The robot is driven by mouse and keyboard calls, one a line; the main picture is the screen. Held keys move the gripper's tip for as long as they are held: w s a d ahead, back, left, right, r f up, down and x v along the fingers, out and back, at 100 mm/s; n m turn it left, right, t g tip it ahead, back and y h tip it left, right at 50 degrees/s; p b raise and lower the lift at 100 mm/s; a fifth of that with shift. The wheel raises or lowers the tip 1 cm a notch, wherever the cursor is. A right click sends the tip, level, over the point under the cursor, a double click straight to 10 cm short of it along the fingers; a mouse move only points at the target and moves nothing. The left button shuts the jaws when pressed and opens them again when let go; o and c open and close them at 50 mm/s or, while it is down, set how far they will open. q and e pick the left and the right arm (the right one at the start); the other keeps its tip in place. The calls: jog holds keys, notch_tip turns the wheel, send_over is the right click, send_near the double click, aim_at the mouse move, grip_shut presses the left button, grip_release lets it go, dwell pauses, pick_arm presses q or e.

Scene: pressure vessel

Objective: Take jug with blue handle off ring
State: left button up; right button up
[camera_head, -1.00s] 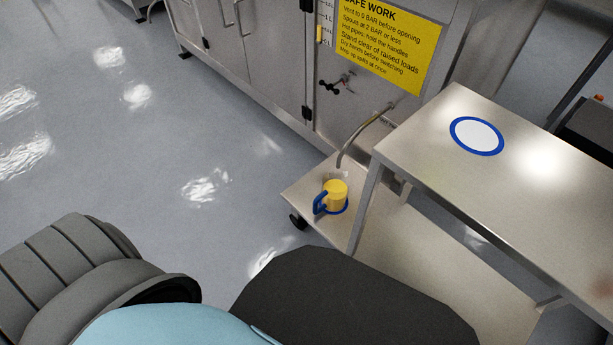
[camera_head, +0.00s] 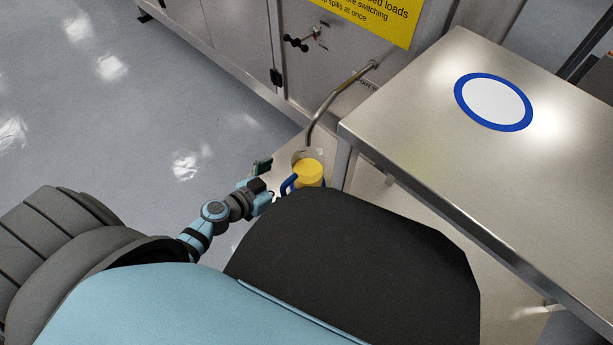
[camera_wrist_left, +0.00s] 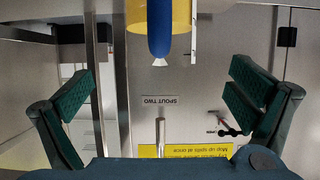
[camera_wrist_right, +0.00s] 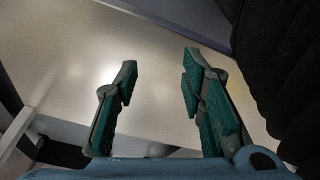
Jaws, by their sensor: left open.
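The yellow jug (camera_head: 308,172) stands upright on the low shelf beside the steel table, with its blue handle (camera_head: 287,186) on the left. The jug's base and any ring under it are hidden by my own body. My left gripper (camera_head: 264,182) is open just left of the handle and apart from it. In the left wrist view, the yellow jug (camera_wrist_left: 181,15) and its blue handle (camera_wrist_left: 159,30) show upside down at the top, centred beyond the open fingers (camera_wrist_left: 160,90). My right gripper (camera_wrist_right: 160,72) is open and empty near a pale metal surface.
A bent metal spout (camera_head: 335,98) comes down from the cabinet behind the jug. The steel table (camera_head: 420,125) stands close on the right and bears a blue ring marking (camera_head: 460,95) with a white centre. A black-handled valve (camera_head: 298,43) sits on the cabinet. The floor at left is clear.

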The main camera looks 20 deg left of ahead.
pick_arm(q)
jog(key=x, duration=0.8)
jog(key=shift+r+b, duration=0.15)
jog(key=shift+b, duration=0.3)
jog(key=c, duration=1.7)
pick_arm(e)
jog(key=shift+v, duration=1.1)
pick_arm(q)
jog(key=shift+r, duration=0.1)
pick_arm(e)
jog(key=shift+w+a+r, duration=0.1)
jog(key=shift+w, duration=0.05)
